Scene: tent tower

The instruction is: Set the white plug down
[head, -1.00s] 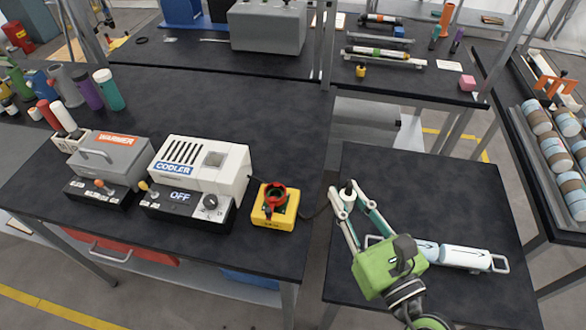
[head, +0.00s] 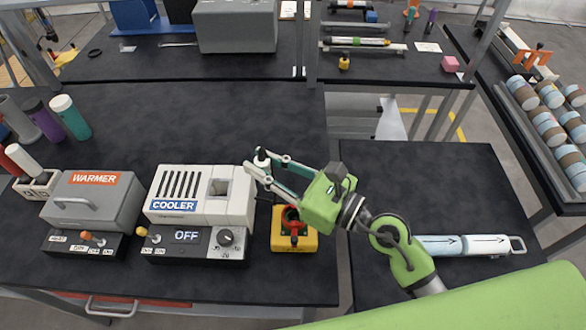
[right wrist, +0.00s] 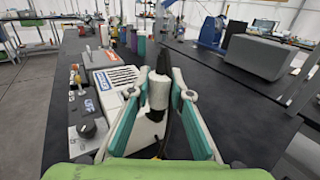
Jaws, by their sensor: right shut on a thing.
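The white plug (right wrist: 158,88) is upright between the fingers of my right gripper (head: 262,166), which is shut on it. In the head view the plug (head: 262,155) shows as a small white piece with a dark top at the fingertips. It is beside the upper right corner of the white cooler (head: 190,217). A dark cord hangs below it. I cannot tell how high above the table it is. My left gripper is not in view.
The yellow block with a red ring (head: 293,242) stands right of the cooler, below my right gripper. The grey warmer (head: 93,200) stands left of the cooler. The black table (head: 210,110) is clear behind the cooler.

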